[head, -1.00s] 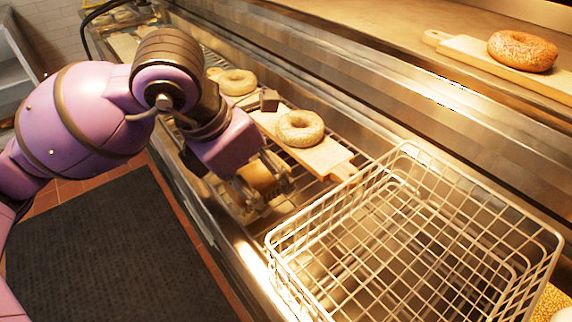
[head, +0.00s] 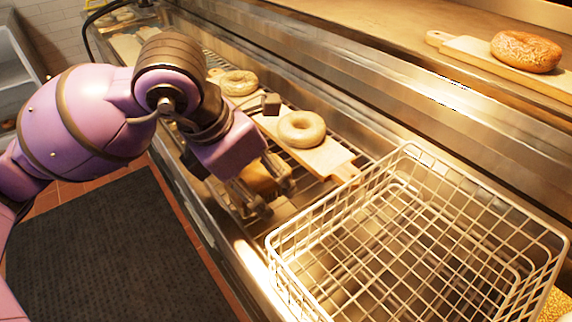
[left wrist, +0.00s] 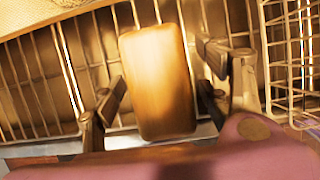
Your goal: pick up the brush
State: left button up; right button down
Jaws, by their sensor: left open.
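The brush, seen as a plain tan wooden block (left wrist: 158,82), lies over the metal wire rack in the left wrist view. It also shows in the head view (head: 262,179), partly hidden by my left gripper. My left gripper (head: 270,196) is open above the rack, just left of the wire basket. In the left wrist view its two fingers stand on either side of the block, with gaps showing between each finger and the wood. Any bristles are hidden. My right gripper is not in view.
A white wire basket (head: 418,150) stands empty close to the right of my left gripper. A bagel (head: 301,128) lies on a wooden board (head: 330,157) just behind, with another bagel (head: 238,83) beyond. A seeded bagel (head: 526,51) sits on a board on the upper ledge.

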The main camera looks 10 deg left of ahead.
aim_at(257, 173)
pick_arm(q)
jog(key=shift+c, duration=0.5)
jog(key=c, duration=1.2)
notch_tip(257, 173, up, 10)
jog(key=shift+r+p, duration=0.25)
jog(key=shift+p, duration=0.45)
jog(key=o, duration=0.7)
jog(key=c, duration=0.5)
